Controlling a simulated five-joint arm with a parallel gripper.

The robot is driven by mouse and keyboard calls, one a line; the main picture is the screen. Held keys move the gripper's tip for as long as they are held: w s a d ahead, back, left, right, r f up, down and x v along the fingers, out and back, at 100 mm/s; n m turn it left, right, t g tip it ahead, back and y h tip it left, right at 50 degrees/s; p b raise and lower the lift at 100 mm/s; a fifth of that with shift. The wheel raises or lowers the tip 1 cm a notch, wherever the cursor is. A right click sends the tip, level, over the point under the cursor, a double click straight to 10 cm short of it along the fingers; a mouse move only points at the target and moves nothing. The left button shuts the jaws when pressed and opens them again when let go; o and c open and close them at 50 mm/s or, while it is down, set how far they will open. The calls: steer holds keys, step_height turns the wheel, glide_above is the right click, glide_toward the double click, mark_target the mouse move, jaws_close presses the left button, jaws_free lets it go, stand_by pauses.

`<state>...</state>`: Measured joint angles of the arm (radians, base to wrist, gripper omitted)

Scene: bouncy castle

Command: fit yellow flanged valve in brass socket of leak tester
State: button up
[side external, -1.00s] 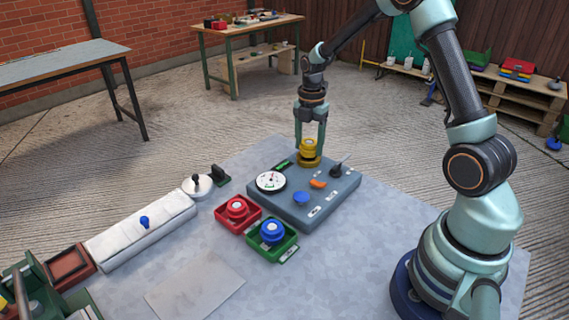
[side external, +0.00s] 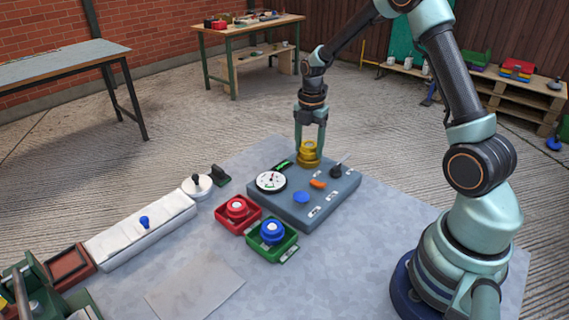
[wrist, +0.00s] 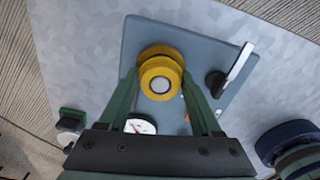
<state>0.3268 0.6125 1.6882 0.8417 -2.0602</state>
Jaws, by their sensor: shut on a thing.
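The yellow flanged valve (side external: 309,147) is between the fingers of my gripper (side external: 310,146), at the far corner of the leak tester (side external: 300,210). My gripper is shut on the valve. In the wrist view the valve (wrist: 160,85) looks upright, with a pale round centre, and the fingers of my gripper (wrist: 160,82) flank it. A gold-coloured ring, taken to be the brass socket (side external: 309,162), shows directly below the valve. The valve sits low against it; I cannot tell whether it is fully seated. The socket's opening is hidden.
The tester carries a round gauge (side external: 271,181), a blue button (side external: 301,198), an orange switch (side external: 318,184) and a black-based lever (side external: 337,171). A red tray (side external: 238,226) and a green tray (side external: 290,243) hold red and blue valves. The near tabletop is mostly clear.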

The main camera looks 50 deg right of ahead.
steer(key=shift+f, duration=0.25)
stand_by(0.4)
steer(key=o, duration=1.5)
steer(key=shift+c, duration=0.2)
steer(key=shift+w, duration=0.1)
steer(key=shift+c, duration=0.9)
steer(key=shift+o, duration=0.2)
steer(key=shift+o, duration=0.7)
steer(key=shift+r, duration=3.55)
